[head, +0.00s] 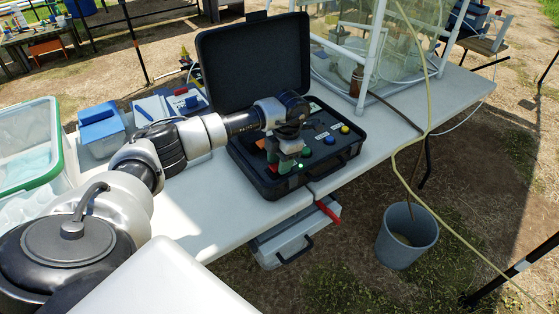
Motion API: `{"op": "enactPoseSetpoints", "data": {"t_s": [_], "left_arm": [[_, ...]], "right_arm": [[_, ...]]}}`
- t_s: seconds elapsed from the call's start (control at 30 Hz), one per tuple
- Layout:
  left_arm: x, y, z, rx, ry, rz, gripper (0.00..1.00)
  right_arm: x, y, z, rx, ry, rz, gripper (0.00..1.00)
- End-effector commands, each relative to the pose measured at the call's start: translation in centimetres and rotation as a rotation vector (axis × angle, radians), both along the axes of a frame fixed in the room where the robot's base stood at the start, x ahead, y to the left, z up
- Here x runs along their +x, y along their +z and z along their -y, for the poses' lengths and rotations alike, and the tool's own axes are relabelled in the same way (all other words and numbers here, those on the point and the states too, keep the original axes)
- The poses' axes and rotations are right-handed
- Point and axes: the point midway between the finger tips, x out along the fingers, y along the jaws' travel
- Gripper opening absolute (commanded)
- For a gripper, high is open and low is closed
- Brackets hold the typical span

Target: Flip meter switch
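The meter case (345,158) is a black box standing open on the white table, its foam-lined lid (251,66) raised at the back. My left gripper (286,162) points down over the left part of the panel, close to a red part (284,168). The switch itself is hidden or too small to make out. I cannot tell whether the fingers are open or touching anything. My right gripper is out of view.
The white table (440,98) holds a glass tank in a white pipe frame (366,60), a brown bottle (357,80), a blue box (101,127) and a clear bin (27,150) with a green rim. A grey bucket (407,236) stands on the ground at the right. Tubes hang over it.

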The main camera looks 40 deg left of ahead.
Motion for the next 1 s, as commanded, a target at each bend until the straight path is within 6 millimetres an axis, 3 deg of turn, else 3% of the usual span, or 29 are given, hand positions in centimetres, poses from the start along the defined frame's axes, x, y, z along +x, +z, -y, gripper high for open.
{"op": "enactPoseSetpoints", "data": {"t_s": [0.17,0.63,0.8,1.0], "left_arm": [[0.2,0.8,0.1,-0.001,0.000,0.002,0.43],[1.8,9.1,0.6,-0.001,0.000,0.003,0.43],[2.0,10.4,0.7,0.000,0.000,0.001,0.43],[2.0,10.6,0.7,0.000,0.000,0.000,0.43]], "right_arm": [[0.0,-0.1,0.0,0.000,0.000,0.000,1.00],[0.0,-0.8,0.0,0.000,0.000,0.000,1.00],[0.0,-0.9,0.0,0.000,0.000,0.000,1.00],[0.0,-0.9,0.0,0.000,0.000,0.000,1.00]]}}
